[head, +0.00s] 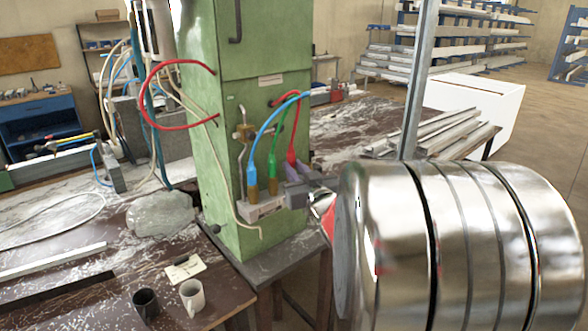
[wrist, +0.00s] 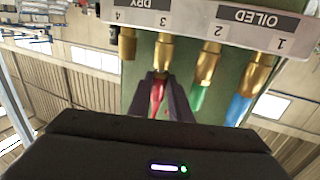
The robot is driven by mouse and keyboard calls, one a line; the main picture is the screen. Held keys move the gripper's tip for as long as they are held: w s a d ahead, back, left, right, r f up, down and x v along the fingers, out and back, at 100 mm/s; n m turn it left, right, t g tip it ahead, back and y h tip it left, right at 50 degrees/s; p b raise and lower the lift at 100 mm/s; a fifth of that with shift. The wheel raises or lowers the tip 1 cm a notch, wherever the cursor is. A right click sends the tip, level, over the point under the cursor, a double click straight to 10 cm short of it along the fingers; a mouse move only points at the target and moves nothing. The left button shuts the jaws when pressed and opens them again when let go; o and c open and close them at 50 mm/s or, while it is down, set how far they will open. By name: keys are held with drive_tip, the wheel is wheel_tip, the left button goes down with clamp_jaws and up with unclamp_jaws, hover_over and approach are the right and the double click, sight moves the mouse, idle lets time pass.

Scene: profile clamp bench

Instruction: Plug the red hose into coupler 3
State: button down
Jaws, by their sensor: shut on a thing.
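The coupler block (head: 262,208) is on the front of the green cabinet. In the wrist view the block (wrist: 215,18) appears upside down, numbered 1 to 4 from right to left. Coupler 3 (wrist: 164,52) is brass, and the red hose (wrist: 158,95) is in line with it, its end at the coupler's mouth. I cannot tell whether it is seated. My gripper (wrist: 160,88) is shut on the red hose, one finger on each side. In the head view the red hose (head: 291,142) arcs down into my gripper (head: 293,172), which hides coupler 3.
The blue hose (wrist: 239,108) is in coupler 1 and the green hose (wrist: 199,97) in coupler 2. Coupler 4 (wrist: 127,43) is empty. The green cabinet (head: 220,130) stands behind. Two mugs (head: 193,297) and a grey stone-like lump (head: 160,213) are on the left bench.

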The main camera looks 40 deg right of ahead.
drive_tip(key=shift+f, duration=0.45)
idle(0.4)
drive_tip(key=c, duration=1.6)
unclamp_jaws()
drive_tip(key=shift+r, duration=0.1)
drive_tip(key=shift+o, duration=0.2)
drive_tip(key=shift+s, duration=0.15)
drive_tip(key=v, duration=0.8)
drive_tip(key=shift+s, duration=0.35)
drive_tip(key=shift+a, duration=0.2)
